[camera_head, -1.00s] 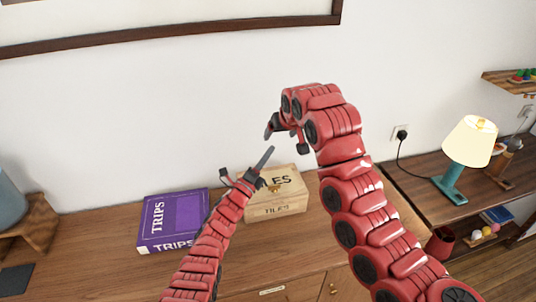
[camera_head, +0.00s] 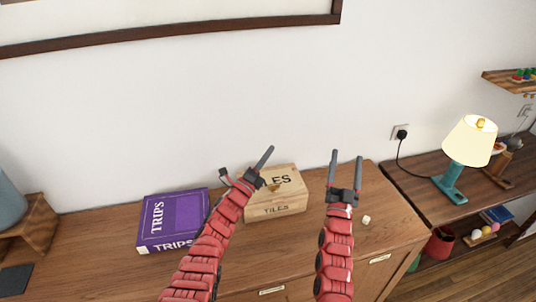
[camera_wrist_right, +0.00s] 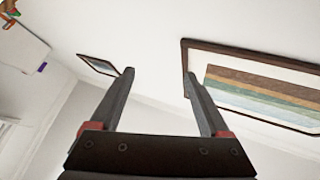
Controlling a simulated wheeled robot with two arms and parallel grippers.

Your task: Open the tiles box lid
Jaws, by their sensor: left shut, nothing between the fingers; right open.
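The tiles box (camera_head: 287,207) is a light wooden box marked TILES, standing on the wooden cabinet against the wall. Its lid (camera_head: 294,184) is shut, and part of the lid's lettering is hidden behind my left gripper. My left gripper (camera_head: 267,151) is shut and empty, its fingers pointing up and right in front of the lid's left part. I cannot tell whether it touches the box. My right gripper (camera_head: 347,156) is open and empty to the right of the box, its fingers pointing up. The right wrist view shows its two spread fingers (camera_wrist_right: 158,76) with nothing between them.
A purple TRIPS box (camera_head: 180,212) lies left of the tiles box. A small pale cube (camera_head: 367,220) lies on the cabinet top (camera_head: 395,222) to the right. A lit lamp (camera_head: 470,142) stands on the lower table at the right.

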